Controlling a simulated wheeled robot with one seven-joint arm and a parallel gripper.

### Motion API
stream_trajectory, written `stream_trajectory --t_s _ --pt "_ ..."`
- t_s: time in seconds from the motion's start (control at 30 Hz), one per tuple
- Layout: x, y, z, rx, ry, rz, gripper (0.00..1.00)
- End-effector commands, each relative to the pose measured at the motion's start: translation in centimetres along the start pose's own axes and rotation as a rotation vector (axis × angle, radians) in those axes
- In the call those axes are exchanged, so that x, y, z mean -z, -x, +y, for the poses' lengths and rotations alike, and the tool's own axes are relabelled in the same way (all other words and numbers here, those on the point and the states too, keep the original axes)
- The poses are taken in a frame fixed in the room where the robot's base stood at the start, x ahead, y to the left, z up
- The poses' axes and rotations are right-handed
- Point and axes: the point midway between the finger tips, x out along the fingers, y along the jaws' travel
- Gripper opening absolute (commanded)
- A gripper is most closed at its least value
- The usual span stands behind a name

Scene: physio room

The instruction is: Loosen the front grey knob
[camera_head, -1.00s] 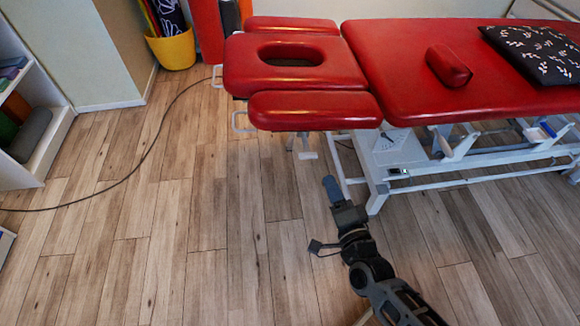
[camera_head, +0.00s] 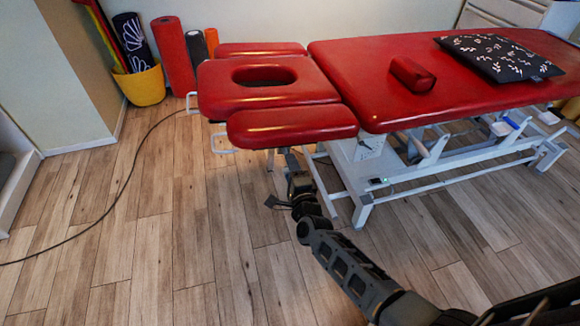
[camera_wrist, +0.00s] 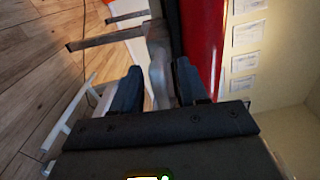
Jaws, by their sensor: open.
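The treatment table's head section (camera_head: 290,125) is red, with a face hole and two padded side rests. My gripper (camera_head: 291,158) is just below the near side rest, at its underside. In the wrist view my gripper (camera_wrist: 159,68) has its two dark fingers apart. A pale grey part (camera_wrist: 158,78), which looks like the grey knob with its stem, is between the fingers; I cannot tell whether they touch it. In the head view the knob is hidden behind my gripper and the rest.
The white table frame (camera_head: 362,212) stands close to the right of my arm. A black cable (camera_head: 128,165) crosses the wooden floor. A yellow bin (camera_head: 140,86) stands at the back left.

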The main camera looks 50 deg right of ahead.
Motion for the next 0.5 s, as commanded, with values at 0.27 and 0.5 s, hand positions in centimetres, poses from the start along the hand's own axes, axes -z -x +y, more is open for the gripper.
stream_trajectory --t_s 0.27,0.5 --pt "0.04 -0.83 0.01 -0.001 0.000 0.001 0.43" --pt "0.03 -0.80 0.01 0.000 0.001 0.000 0.32"
